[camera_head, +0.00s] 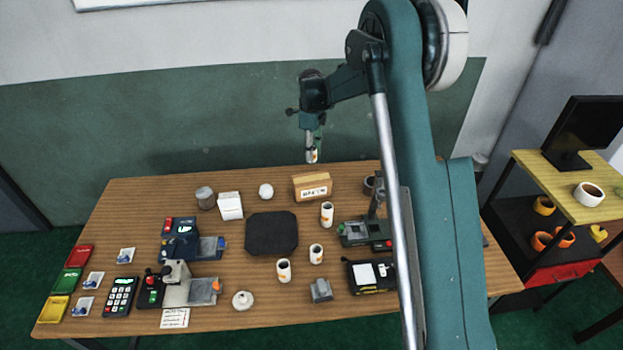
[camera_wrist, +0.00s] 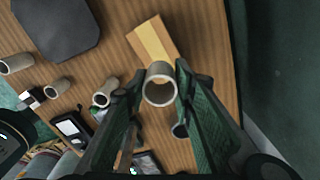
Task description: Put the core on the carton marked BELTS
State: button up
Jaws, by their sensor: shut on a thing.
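My gripper (camera_head: 313,148) is shut on a pale hollow core (camera_head: 312,156) and holds it in the air above the back of the table. In the wrist view the core (camera_wrist: 160,85) sits between the two fingers, its open end toward the camera. A tan carton (camera_head: 311,188) with a white label stands on the table below the gripper in the head view; the label's lettering is too small to read surely. In the wrist view the carton (camera_wrist: 153,41) lies just beyond the held core, with a gap I cannot measure.
Similar pale tubes stand on the wooden table (camera_head: 140,215), one (camera_head: 327,214) just in front of the carton. A black pad (camera_head: 271,233), a white box (camera_head: 230,206) and a white ball (camera_head: 266,190) are to the left. A green device (camera_head: 362,232) stands at right.

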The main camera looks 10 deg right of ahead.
jog(key=shift+f, duration=3.15)
jog(key=shift+f, duration=1.85)
jog(key=shift+f, duration=0.1)
jog(key=o, duration=0.4)
jog(key=shift+f+b, duration=0.1)
jog(key=shift+b, duration=0.2)
jog(key=o, duration=0.4)
jog(key=shift+r, duration=0.2)
notch_tip(320, 180, up, 12)
jog(key=shift+r+p, duration=0.1)
jog(key=shift+p, duration=0.2)
